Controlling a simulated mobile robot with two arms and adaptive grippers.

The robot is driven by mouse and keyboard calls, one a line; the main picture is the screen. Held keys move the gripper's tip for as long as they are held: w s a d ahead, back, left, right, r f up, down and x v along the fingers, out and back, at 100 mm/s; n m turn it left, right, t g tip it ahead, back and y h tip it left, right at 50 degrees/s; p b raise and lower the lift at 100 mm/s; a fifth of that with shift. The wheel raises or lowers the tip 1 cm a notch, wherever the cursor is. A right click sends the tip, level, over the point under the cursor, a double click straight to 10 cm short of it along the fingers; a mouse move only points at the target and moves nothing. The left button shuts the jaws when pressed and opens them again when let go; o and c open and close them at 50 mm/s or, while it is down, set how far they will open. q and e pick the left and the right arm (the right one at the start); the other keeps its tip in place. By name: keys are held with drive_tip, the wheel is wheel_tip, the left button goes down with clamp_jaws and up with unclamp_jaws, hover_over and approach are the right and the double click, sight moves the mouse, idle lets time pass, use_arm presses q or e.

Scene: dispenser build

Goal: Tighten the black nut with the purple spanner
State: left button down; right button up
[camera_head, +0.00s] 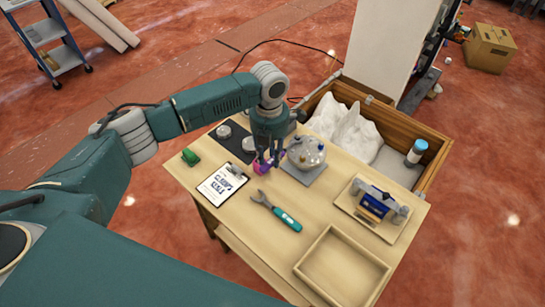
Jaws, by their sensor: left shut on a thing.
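My left gripper (268,155) points down over the middle of the table, beside the round dispenser globe. It is shut on a purple thing (261,168), which I take by its colour to be the purple spanner. The fingers hide most of its shape, and I cannot tell whether it touches anything below. I cannot make out the black nut. A different spanner (276,211), grey with a teal handle, lies on the table in front of the gripper. My right gripper is not in view.
The globe (306,151) stands on a grey plate. A crate (412,138) stands behind.

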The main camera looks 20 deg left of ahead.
use_arm(q)
drive_tip(key=shift+d, duration=0.15)
drive_tip(key=shift+s+d+r+p, duration=0.15)
drive_tip(key=shift+d+p, duration=0.1)
drive_tip(key=shift+p, duration=0.25)
drive_tip(key=shift+d+n, duration=0.15)
drive_tip(key=shift+n, duration=0.25)
drive_tip(key=shift+s+r+p, duration=0.1)
drive_tip(key=shift+r+p, duration=1.8)
drive_tip(key=shift+p, duration=0.25)
